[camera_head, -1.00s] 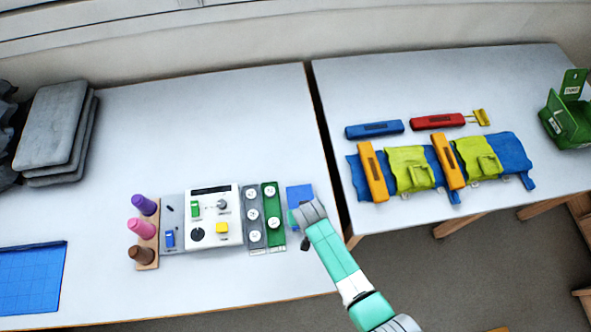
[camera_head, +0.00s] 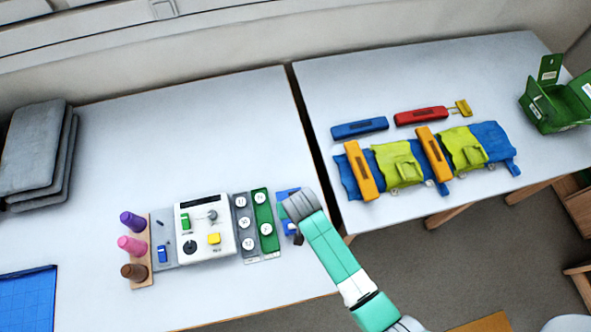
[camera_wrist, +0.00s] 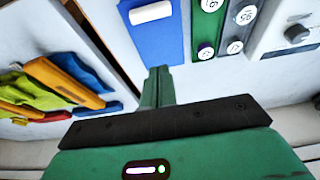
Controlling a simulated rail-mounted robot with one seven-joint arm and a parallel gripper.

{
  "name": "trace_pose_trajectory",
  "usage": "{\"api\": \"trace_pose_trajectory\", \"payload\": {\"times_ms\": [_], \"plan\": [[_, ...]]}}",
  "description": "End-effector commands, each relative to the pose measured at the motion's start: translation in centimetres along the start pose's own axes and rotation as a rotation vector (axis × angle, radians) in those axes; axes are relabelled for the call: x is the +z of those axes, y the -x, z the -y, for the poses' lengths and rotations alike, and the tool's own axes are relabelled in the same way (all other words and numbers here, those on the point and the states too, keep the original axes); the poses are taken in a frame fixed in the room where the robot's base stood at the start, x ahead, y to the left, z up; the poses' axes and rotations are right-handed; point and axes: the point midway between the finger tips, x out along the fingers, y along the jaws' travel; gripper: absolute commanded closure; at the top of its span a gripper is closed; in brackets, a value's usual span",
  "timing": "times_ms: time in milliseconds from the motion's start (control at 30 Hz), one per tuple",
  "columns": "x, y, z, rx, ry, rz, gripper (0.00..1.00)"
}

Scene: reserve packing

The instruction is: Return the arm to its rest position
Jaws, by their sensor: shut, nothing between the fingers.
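My arm (camera_head: 333,250) reaches up from the lower right of the head view to the right edge of the left table (camera_head: 110,110). Its end covers part of a small blue panel (camera_head: 286,193). My gripper (camera_wrist: 158,72) shows in the wrist view, its green fingers together with nothing between them. The blue panel, with a white piece on it, lies ahead of the fingers in the wrist view (camera_wrist: 152,42). In the head view the fingertips are hidden behind my wrist.
Left of my wrist are a green strip with round white buttons (camera_head: 264,222), a white control box (camera_head: 204,228) and colored pegs (camera_head: 132,221). A gap separates the right table (camera_head: 400,85), which holds blue and lime cloths (camera_head: 398,163) and a green bin (camera_head: 560,103).

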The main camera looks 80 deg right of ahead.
Motion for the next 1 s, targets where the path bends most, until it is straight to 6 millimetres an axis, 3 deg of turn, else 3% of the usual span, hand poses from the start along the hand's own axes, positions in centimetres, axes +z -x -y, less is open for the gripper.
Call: {"api": "trace_pose_trajectory", "payload": {"times_ms": [167,667,767,867,1000], "plan": [[0.0,1.6,0.0,0.0,0.0,0.0,1.0],[-0.5,2.1,0.5,-0.008,0.007,-0.013,1.0],[-3.5,4.8,3.4,-0.055,0.05,-0.091,1.0],[-8.0,10.1,8.7,-0.146,0.126,-0.231,1.0],[-12.8,19.3,16.6,-0.289,0.231,-0.437,1.0]]}}
